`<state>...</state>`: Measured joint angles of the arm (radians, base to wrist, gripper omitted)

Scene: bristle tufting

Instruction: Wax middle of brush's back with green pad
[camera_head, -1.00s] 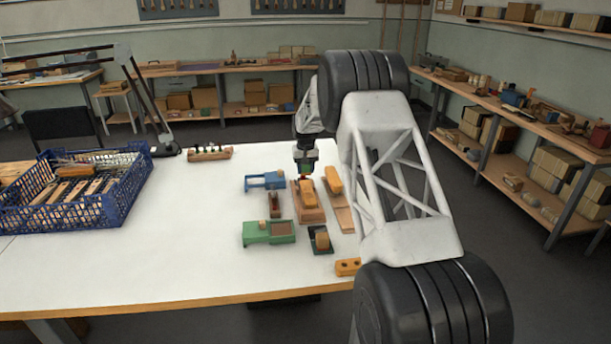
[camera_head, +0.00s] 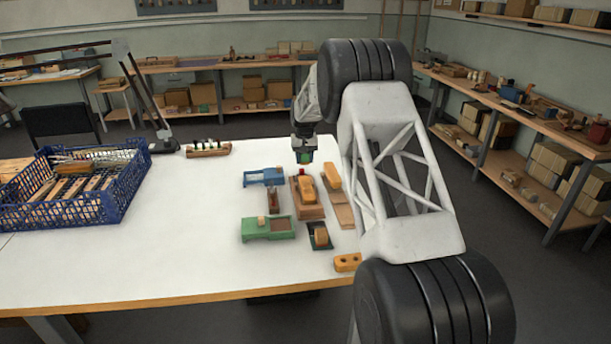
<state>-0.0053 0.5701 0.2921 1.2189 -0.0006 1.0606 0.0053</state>
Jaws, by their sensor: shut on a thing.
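My gripper (camera_head: 303,157) is above the far end of the right-hand group of fixtures, pointing down. A small green piece, which looks like the green pad (camera_head: 306,157), is at its fingertips, held above the table. An orange-yellow block, perhaps the brush's back (camera_head: 307,189), lies on a brown wooden base (camera_head: 309,212) just nearer than the gripper. A small red piece (camera_head: 301,173) shows below the gripper at that base's far end. The pad looks apart from the block. The fingers are too small to see well.
A second orange block (camera_head: 332,176) lies on a wooden board (camera_head: 343,213) to the right. A blue fixture (camera_head: 263,177), a green box (camera_head: 268,229) and a dark-based roller (camera_head: 319,237) stand nearby. A blue crate (camera_head: 110,207) is at left. The table's middle-left is clear.

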